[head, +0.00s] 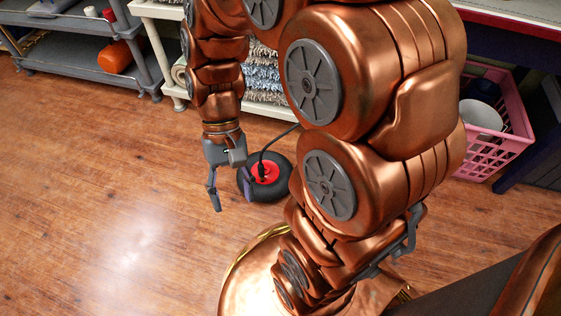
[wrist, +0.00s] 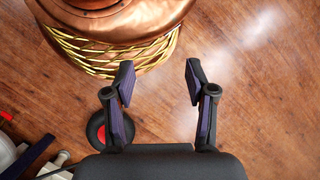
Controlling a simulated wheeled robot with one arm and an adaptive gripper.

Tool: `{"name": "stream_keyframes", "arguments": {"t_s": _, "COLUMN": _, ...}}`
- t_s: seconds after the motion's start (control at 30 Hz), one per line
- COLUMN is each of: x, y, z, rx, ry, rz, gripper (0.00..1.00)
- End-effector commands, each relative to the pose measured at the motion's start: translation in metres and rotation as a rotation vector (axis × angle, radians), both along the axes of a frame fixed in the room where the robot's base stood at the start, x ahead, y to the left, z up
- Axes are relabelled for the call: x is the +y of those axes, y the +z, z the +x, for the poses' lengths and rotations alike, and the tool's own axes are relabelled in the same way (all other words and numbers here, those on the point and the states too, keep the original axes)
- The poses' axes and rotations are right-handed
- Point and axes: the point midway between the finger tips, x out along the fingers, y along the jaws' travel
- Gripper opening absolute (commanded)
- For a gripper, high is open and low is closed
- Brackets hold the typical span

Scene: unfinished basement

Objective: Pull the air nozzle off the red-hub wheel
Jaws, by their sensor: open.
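The red-hub wheel (head: 281,187) lies flat on the wooden floor, a black tyre around a red hub. The air nozzle (head: 262,169) is a dark piece upright at the hub, and its black hose arcs up to the right until my arm hides it. My gripper (head: 232,199) is open and empty, pointing down just left of the wheel, with one finger overlapping the tyre in the picture. In the wrist view my gripper (wrist: 159,82) has only bare floor between its fingers. The wheel (wrist: 95,130) shows partly behind the left finger there; the nozzle cannot be made out.
A pink basket (head: 497,150) stands at the right. A grey shelf (head: 75,62) with an orange container (head: 116,57) and a white shelf with rolled rugs (head: 262,85) stand at the back. The floor at the left (head: 90,190) is clear.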

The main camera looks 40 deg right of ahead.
Motion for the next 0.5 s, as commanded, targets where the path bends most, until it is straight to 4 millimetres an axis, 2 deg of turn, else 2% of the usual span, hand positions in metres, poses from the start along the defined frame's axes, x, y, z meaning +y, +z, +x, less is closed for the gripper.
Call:
{"name": "stream_keyframes", "arguments": {"t_s": 0.23, "x": 0.002, "y": -0.021, "z": 0.050, "rx": 0.101, "ry": -0.178, "rz": 0.117, "gripper": 0.56}}
{"name": "stream_keyframes", "arguments": {"t_s": 0.5, "x": -0.009, "y": -0.046, "z": 0.105, "rx": 0.202, "ry": -0.374, "rz": 0.247, "gripper": 0.56}}
